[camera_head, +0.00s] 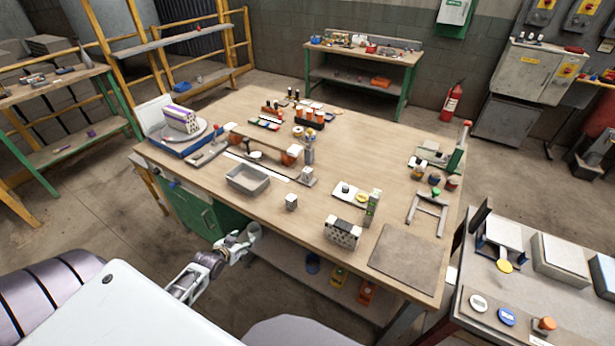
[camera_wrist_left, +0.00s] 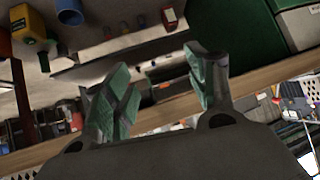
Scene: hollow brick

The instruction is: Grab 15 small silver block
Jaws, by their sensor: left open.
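A small silver block (camera_head: 291,201) stands on the wooden workbench (camera_head: 250,120) near its front edge, right of a grey tray (camera_head: 248,179). A hollow brick (camera_head: 343,232) with dark holes stands further right near the same edge. My left gripper (camera_head: 246,240) is low in front of the bench, below the tabletop and left of the block, apart from it. In the left wrist view its two green-padded fingers (camera_wrist_left: 160,80) are spread with nothing between them. The block cannot be made out in that view. My right gripper is not in view.
A grey plate (camera_head: 410,260) lies at the bench's right front corner. A round scale with a purple and white block (camera_head: 180,118) stands at the left. Several tools and small parts fill the bench's middle. The bench's front edge lies between my gripper and the tabletop.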

